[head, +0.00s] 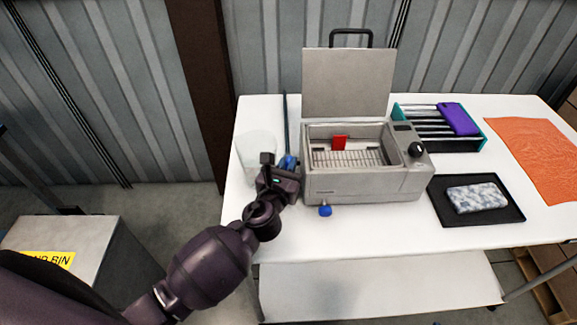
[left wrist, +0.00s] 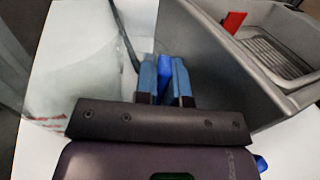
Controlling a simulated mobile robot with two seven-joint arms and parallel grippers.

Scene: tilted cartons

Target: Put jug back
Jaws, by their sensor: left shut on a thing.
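The jug (head: 256,148) is a pale translucent vessel standing near the left edge of the white table, left of the grey bath. In the left wrist view the jug (left wrist: 85,70) fills the left side, with red marks low on it. My left gripper (head: 286,165) is at the jug's right side, between it and the bath. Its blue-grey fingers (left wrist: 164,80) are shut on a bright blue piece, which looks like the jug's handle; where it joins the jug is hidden. My right gripper is out of view.
The grey bath (head: 365,185) stands close right, lid raised, with a red piece (head: 339,143) inside and a blue tap (head: 325,210) in front. A dark rod (head: 286,110) is behind my gripper. Further right are a teal rack (head: 484,142), black tray (head: 437,200) and orange mat (head: 535,155).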

